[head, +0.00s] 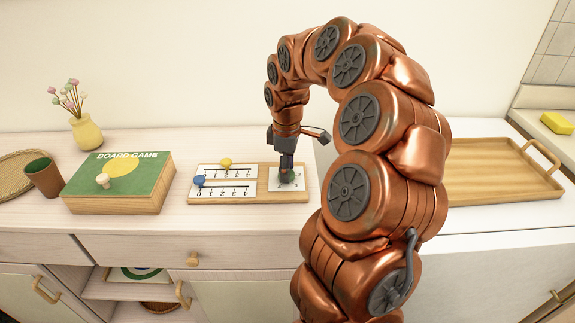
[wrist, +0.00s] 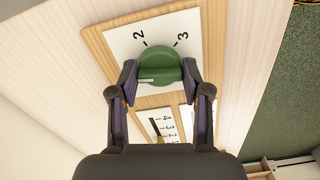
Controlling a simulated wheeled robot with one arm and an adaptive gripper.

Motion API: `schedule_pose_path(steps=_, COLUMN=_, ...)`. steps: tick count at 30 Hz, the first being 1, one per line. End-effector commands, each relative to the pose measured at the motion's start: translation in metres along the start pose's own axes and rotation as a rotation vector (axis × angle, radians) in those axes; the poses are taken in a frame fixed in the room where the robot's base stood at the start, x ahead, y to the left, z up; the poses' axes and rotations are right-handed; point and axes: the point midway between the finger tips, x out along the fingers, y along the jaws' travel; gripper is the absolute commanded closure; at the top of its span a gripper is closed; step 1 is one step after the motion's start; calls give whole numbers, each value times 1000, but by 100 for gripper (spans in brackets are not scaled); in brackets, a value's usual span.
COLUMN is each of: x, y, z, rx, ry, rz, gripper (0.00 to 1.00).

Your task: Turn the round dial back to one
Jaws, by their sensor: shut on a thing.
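The round green dial (wrist: 160,64) sits on a white plate (wrist: 122,47) on the wooden board. Its scale shows a 2 at upper left and a 3 at upper right, each with a tick. A short pale mark lies on the dial's lower left, near the left finger. Other numbers are hidden by my fingers. My gripper (wrist: 157,80) is shut on the dial, one finger on each side. In the head view my gripper (head: 286,174) points down onto the plate at the board's right end and hides most of the dial.
Left of the dial, the board carries two slider scales with a yellow knob (head: 226,162) and a blue knob (head: 199,180). A board game box (head: 130,192), brown cup (head: 43,176) and yellow vase (head: 87,132) stand further left. A wooden tray (head: 490,180) lies right, beyond my arm.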

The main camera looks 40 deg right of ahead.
Motion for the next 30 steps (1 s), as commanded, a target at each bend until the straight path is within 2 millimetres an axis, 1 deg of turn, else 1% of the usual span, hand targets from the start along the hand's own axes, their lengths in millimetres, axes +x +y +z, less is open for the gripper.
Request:
schedule_pose_path(steps=1, x=1, y=-3, z=0, rx=-33, ry=-4, rz=-10, gripper=87)
schedule_pose_path(steps=6, x=1, y=-3, z=0, rx=-126, ry=-3, rz=-11, gripper=87)
schedule_pose_path(steps=12, x=2, y=-3, z=0, rx=-191, ry=-3, rz=-11, gripper=87)
schedule_pose_path(steps=29, x=2, y=-3, z=0, rx=-217, ry=-1, rz=-11, gripper=87)
schedule_pose_path(steps=30, x=2, y=-3, z=0, rx=-217, ry=-1, rz=-11, gripper=48)
